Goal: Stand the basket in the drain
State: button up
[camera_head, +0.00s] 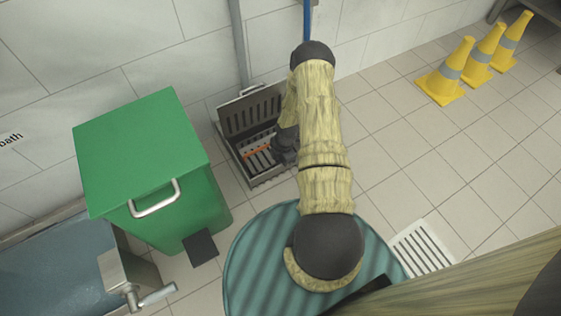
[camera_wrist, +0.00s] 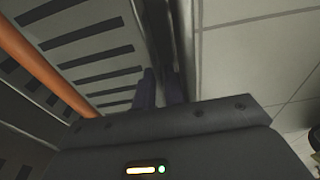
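The drain (camera_head: 224,146) is a metal-framed recess in the floor by the wall, with a slotted panel (camera_head: 249,116) standing up at its back. The slotted metal basket with an orange bar (camera_head: 258,153) shows inside the drain's outline; whether it is seated, I cannot tell. In the wrist view the orange bar (camera_wrist: 45,70) runs diagonally at left over slotted metal. My gripper (camera_wrist: 159,92) points down at the right side of the drain, its fingers close together around or beside a thin metal edge. My gripper's body hides the drain's right part in the head view.
A green bin (camera_head: 150,165) with a metal handle stands left of the drain. A ribbed teal round surface (camera_head: 258,265) is in front, under my arm. Several yellow cones (camera_head: 447,75) stand at the right. A white floor grate (camera_head: 421,248) lies at lower right; the tiled floor between is clear.

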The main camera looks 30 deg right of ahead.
jog(key=shift+r, duration=0.1)
notch_tip(320, 180, up, 12)
jog(key=d+p, duration=0.1)
jog(key=p, duration=0.6)
jog(key=shift+d+p, duration=0.2)
jog(key=shift+p, duration=0.2)
jog(key=a+r+m+t+h, duration=0.1)
jog(key=a+r+m, duration=0.35)
jog(key=r, duration=0.75)
jog(key=a+r+m+h, duration=0.1)
jog(key=a+r+m, duration=0.3)
jog(key=r, duration=0.8)
jog(key=s+a+r+m, duration=0.3)
jog(key=s+r+m, duration=0.2)
jog(key=s+r, duration=0.1)
jog(key=s+a+r+m+t, duration=0.1)
jog(key=s+a+r+m, duration=0.2)
jog(key=s+r+m, duration=0.2)
notch_tip(320, 180, up, 3)
jog(key=shift+s+a+f+t+y, duration=0.1)
jog(key=shift+s+a+t+y, duration=0.2)
jog(key=shift+s, duration=0.45)
